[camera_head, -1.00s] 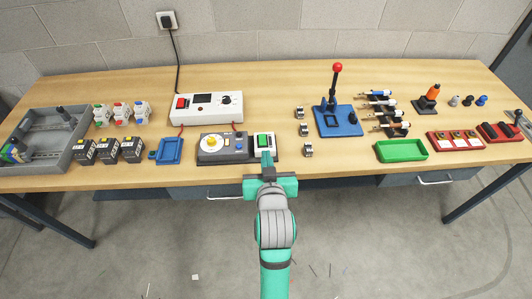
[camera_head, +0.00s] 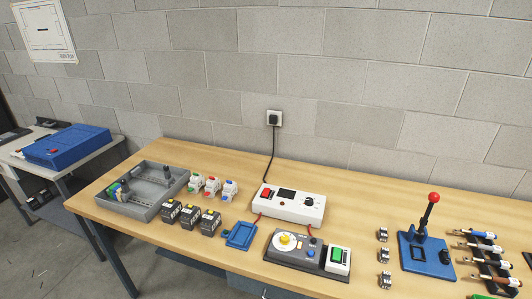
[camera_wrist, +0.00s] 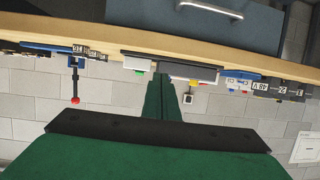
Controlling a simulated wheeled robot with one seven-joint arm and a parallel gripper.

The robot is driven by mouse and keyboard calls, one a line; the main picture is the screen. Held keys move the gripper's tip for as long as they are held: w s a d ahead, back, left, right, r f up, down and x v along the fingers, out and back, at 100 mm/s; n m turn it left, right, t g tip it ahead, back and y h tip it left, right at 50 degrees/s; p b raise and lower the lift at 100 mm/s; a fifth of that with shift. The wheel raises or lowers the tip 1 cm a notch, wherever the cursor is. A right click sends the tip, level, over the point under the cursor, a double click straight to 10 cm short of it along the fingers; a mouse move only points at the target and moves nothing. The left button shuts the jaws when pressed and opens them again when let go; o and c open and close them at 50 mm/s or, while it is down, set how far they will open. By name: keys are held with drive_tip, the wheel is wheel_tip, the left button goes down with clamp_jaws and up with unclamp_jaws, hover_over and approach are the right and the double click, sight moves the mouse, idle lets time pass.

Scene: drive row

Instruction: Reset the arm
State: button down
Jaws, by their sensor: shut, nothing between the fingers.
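My gripper (camera_wrist: 165,84) shows only in the wrist view, its two green fingers together with nothing between them. The fingers point toward the workbench edge (camera_wrist: 100,40), which appears upside down there; I cannot tell the exact gap. In the head view my arm is out of frame. The grey panel with a yellow knob (camera_head: 285,240) and the white box with a green switch (camera_head: 337,257) lie on the bench near its front edge. The white power unit (camera_head: 290,202) stands behind them, with a black cord to the wall socket (camera_head: 274,118).
A grey tray (camera_head: 158,206), dark blocks (camera_head: 190,217), a blue tray (camera_head: 241,235) and a blue lever base with a red ball (camera_head: 432,198) stand on the bench. A drawer handle (camera_wrist: 212,10) shows in the wrist view. A blue case (camera_head: 66,146) sits on a side table.

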drive_tip(key=s+a+f+n+y, duration=0.1)
drive_tip(key=s+a+f, duration=0.25)
drive_tip(key=s, duration=0.25)
drive_tip(key=s+a+f+y, duration=0.1)
drive_tip(key=s+a+f, duration=0.25)
drive_tip(key=s, duration=0.25)
drive_tip(key=s+a+r+n, duration=0.1)
drive_tip(key=s+a, duration=0.1)
drive_tip(key=s, duration=0.5)
drive_tip(key=s+a+r+n+t+y, duration=0.1)
drive_tip(key=s+a, duration=0.2)
drive_tip(key=s, duration=0.4)
drive_tip(key=shift+s+a+r+t+y, duration=0.25)
drive_tip(key=shift+a+t+y, duration=0.05)
drive_tip(key=shift+a, duration=0.05)
